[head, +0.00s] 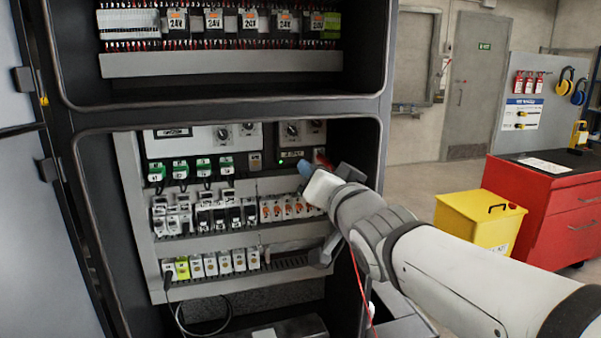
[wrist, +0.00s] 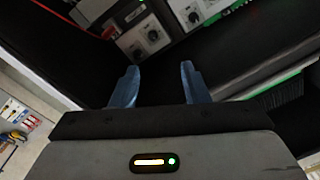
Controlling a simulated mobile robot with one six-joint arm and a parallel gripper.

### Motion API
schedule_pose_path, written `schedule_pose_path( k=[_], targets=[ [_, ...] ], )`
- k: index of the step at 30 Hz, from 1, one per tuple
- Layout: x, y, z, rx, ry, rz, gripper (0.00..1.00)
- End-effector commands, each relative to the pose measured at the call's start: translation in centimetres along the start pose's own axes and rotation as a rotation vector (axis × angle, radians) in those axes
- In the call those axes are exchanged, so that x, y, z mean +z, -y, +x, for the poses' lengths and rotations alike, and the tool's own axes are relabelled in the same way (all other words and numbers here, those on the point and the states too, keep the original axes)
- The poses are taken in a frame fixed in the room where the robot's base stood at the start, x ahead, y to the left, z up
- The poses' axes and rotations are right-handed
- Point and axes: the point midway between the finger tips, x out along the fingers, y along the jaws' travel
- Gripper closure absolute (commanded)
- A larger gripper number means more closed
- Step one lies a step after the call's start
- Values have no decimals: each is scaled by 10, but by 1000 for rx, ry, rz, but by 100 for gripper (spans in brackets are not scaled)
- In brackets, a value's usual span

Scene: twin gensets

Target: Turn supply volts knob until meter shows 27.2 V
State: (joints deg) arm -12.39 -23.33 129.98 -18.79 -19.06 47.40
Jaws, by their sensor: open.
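Several dial knobs show on panels in the cabinet's middle bay. One dark knob (head: 292,129) is on the right-hand module, with a dark strip and a lit green lamp below it. Two more knobs are on the white panel to its left. The labels are too small to read, so I cannot tell which is the supply volts knob. No meter reading is legible. My gripper (head: 307,169) is just below and right of that module. In the wrist view my gripper (wrist: 159,66) is open, blue fingers apart, with nothing between them. A round knob (wrist: 152,35) lies beyond the fingertips, apart from them.
The cabinet frame (head: 372,150) stands close to my arm on the right. Rows of breakers and terminals (head: 225,215) lie below the knobs. A red wire hangs near my wrist. A yellow bin (head: 465,235) and red tool cabinet (head: 575,200) stand outside, to the right.

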Motion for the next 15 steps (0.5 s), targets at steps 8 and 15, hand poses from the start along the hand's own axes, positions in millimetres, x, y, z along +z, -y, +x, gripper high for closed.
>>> schedule_pose_path(
  k=[8, 15],
  targets=[
    [22, -45, -14, 201, 156, -80, 59],
    [54, -97, -52, 421, 399, -166, 59]
  ],
)
